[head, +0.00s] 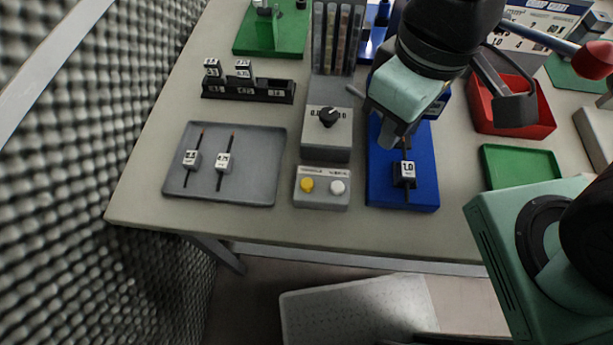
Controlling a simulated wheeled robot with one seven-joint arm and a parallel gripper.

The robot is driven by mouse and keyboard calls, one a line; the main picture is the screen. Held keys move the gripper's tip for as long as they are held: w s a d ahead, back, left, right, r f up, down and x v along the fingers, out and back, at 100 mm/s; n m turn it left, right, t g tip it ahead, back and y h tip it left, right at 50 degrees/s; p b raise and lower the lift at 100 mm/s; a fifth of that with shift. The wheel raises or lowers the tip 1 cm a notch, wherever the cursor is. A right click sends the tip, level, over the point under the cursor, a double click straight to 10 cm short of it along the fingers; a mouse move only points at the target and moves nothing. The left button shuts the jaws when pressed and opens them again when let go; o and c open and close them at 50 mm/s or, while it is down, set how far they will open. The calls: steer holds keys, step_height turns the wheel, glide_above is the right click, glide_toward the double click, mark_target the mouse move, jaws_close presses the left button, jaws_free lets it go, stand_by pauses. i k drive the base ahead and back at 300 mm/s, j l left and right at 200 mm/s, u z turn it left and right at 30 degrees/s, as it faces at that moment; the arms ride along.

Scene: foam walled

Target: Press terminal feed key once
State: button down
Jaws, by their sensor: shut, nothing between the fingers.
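A small grey terminal box (321,201) sits near the table's front edge. It has a yellow round key (307,185) on the left and a white round key (338,187) on the right. Its printed label is too small to read, so I cannot tell which key is the feed key. My gripper (391,140) is above the blue stand, right of and behind the terminal. Its fingers are shut and empty, apart from both keys. Both keys are in plain view.
A grey dial box (325,152) stands right behind the terminal. A grey tray (262,190) with two labelled probes lies left. The blue stand (420,197) holds a block marked 1.0 at the right. A red bin (545,128) and green tray (520,167) are farther right.

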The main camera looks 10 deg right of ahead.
mark_target(308, 185)
steer(key=k+j+z, duration=0.25)
steer(key=k+j, duration=0.3)
steer(key=j, duration=0.25)
steer(key=k+j+z, duration=0.25)
steer(key=k+j, duration=0.4)
